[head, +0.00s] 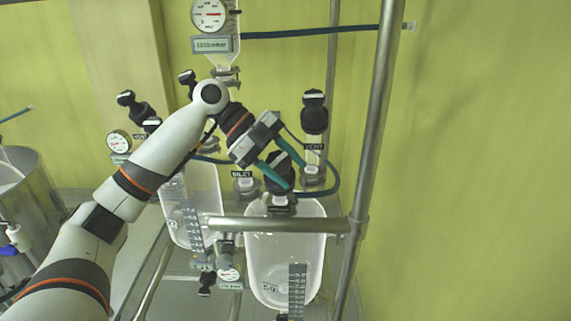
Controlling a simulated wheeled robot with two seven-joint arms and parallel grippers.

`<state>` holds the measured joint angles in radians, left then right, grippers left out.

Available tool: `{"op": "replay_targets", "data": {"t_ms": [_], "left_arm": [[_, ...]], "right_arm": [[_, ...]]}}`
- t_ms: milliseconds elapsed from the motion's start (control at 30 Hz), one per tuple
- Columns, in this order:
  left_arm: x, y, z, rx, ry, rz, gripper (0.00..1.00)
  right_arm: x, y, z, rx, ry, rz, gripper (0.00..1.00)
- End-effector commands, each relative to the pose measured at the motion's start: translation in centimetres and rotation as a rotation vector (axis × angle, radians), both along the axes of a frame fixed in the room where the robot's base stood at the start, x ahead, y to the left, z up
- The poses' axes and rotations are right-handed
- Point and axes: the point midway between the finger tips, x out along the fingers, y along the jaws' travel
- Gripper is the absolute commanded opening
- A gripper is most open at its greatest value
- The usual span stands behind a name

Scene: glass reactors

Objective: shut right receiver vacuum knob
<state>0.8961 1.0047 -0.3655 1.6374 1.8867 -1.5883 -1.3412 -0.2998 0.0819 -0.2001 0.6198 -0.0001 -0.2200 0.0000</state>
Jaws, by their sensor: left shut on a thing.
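The right receiver (285,250) is a clear glass vessel in the lower middle of the head view. A black knob (277,185) stands on its top and looks like the vacuum knob, but no label on it can be read. My left gripper (290,174) reaches in from the left, and its teal fingers are shut on this black knob. The fingers hide part of the knob, and its exact turn angle cannot be told. A second black knob (314,115), labelled VENT, stands just right of the gripper. My right gripper is not in view.
A left glass receiver (192,205) stands beside it, with black knobs (135,104) and a round gauge (118,141) near it. A metal post (371,125) and crossbar (280,224) frame the right receiver. A blue-green hose (330,180) curves close by. A steel drum (35,215) stands at left.

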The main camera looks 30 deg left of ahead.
Motion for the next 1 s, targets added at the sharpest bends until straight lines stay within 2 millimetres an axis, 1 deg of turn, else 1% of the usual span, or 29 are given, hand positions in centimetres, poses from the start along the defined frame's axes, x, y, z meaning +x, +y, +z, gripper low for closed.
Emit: {"op": "replay_targets", "data": {"t_ms": [33, 400, 1000], "left_arm": [[0.0, -0.2, -0.3, 0.022, 0.016, -0.045, 0.22], [-0.6, 0.1, -0.6, 0.175, 0.11, -0.339, 0.22], [-1.2, 0.7, -0.6, 0.343, 0.208, -0.674, 0.22]], "right_arm": [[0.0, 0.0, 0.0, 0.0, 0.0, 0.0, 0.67], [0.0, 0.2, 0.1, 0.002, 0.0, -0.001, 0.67], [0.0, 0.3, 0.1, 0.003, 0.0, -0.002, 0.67]]}}
